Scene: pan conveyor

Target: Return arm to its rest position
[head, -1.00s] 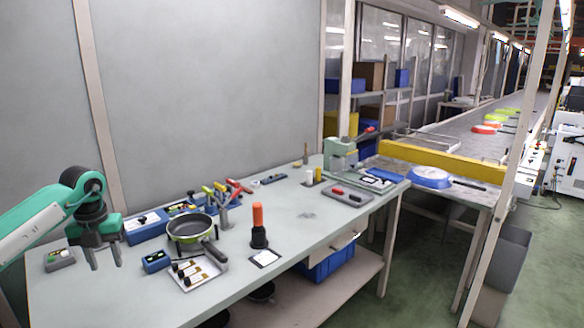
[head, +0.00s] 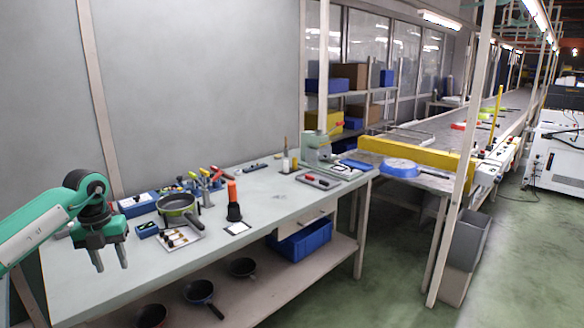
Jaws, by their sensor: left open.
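My left arm comes in from the left in the head view. Its gripper (head: 111,258) points down over the left end of the workbench (head: 290,204), fingers apart, with nothing between them. A green-sided pan (head: 178,206) stands on the bench to the right of the gripper, clear of it. My right arm and gripper are not in the picture.
An orange-handled tool (head: 233,203), a white tray of small parts (head: 190,240) and a blue box (head: 138,206) are on the bench. Dark pans (head: 199,291) lie on the shelf below. A blue pan (head: 400,168) is by the conveyor's yellow beam (head: 428,159). Green floor is open at right.

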